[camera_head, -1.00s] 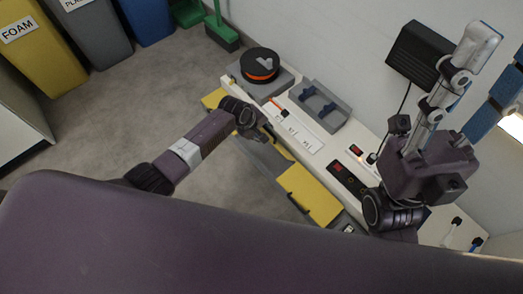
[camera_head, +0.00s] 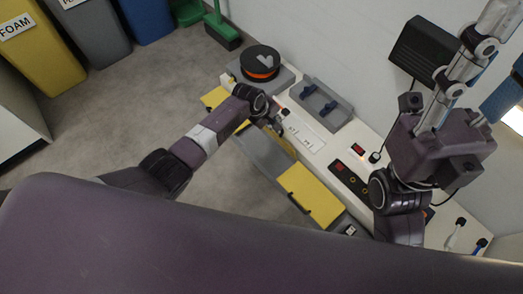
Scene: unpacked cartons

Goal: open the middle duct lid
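Three yellow lids run along the front edge of the white bench. The middle duct lid (camera_head: 281,146) shows only as a narrow yellow strip beside my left gripper; its state is unclear. The left lid (camera_head: 214,97) is partly behind my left arm. The right lid (camera_head: 312,194) is in plain view with a dark handle on its lower side. My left gripper (camera_head: 277,124) is over the bench's front edge, close to the middle lid. Its fingers are small and dark, and I cannot tell their opening or contact. My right arm is folded at the right; its gripper is hidden.
On the bench (camera_head: 384,131) are a black and orange spool (camera_head: 260,63), a grey tray with blue parts (camera_head: 322,102), a switch panel (camera_head: 351,179) and a white strip (camera_head: 305,131). A black box (camera_head: 422,51) is on the wall. The grey floor (camera_head: 130,110) at left is clear.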

